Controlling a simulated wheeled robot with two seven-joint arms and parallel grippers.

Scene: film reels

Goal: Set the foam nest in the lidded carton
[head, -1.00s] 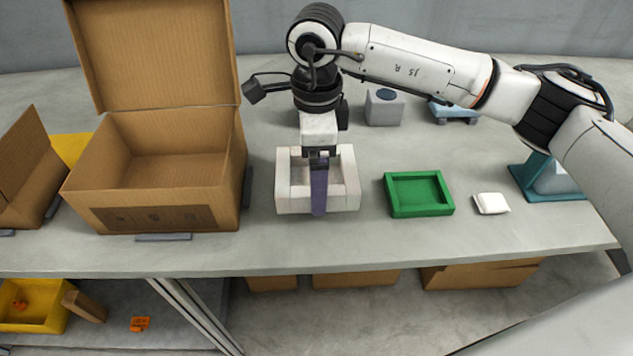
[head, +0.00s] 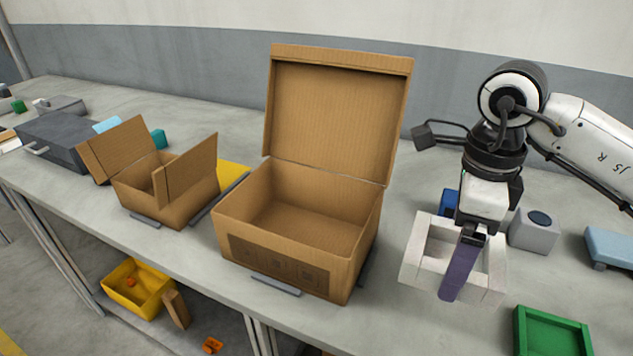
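The foam nest (head: 424,281) is a white, open block with a hollow middle, right of the carton in the head view. The lidded carton (head: 285,262) is a brown box standing on the table, empty inside as far as I see. Its lid (head: 338,118) stands up at the back. My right gripper (head: 463,258) points down over the nest, and a purple finger crosses its front wall. The other finger is hidden, so I cannot tell whether it grips. I cannot tell whether the nest is clear of the table. My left gripper is out of view.
A smaller open carton (head: 165,205) stands to the left, with a dark grey box (head: 60,140) beyond it. A green tray (head: 552,323) lies front right.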

